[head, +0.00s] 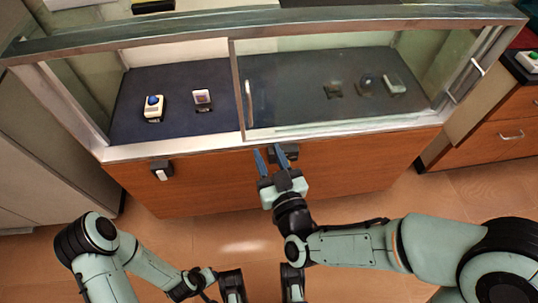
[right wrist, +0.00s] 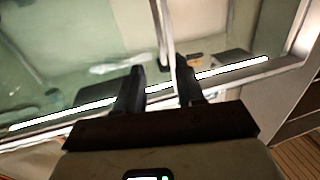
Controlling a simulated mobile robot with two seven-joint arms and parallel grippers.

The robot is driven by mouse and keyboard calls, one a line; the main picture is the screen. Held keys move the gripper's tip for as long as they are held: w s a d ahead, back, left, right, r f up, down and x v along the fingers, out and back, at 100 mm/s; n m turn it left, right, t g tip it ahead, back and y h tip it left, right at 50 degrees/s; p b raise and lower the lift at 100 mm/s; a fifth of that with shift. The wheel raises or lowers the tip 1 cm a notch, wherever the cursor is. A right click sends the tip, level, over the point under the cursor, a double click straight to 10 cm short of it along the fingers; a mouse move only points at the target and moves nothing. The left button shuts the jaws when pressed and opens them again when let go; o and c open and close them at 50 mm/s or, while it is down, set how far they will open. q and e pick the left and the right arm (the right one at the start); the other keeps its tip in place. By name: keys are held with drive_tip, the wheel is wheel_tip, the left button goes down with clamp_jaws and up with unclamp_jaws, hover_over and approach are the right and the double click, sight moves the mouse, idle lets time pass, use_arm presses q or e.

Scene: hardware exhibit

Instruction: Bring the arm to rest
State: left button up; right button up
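My right gripper (head: 267,153) is in front of the display case, near the top of its wooden front and just below the lower edge of the glass. Its two blue fingers are apart and hold nothing that I can see. In the right wrist view, the dark fingers (right wrist: 160,88) are also apart, with the case's upright metal door edge (right wrist: 163,30) showing beyond them. My left arm (head: 120,262) is bent at the lower left of the head view. I cannot make out its gripper there.
The display case (head: 190,152) has a glass door (head: 310,95) across its right half; its left half looks open. A black-and-white fixture (head: 161,170) is on the front. Floor (head: 360,207) is clear.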

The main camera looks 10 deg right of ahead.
idle(0.4)
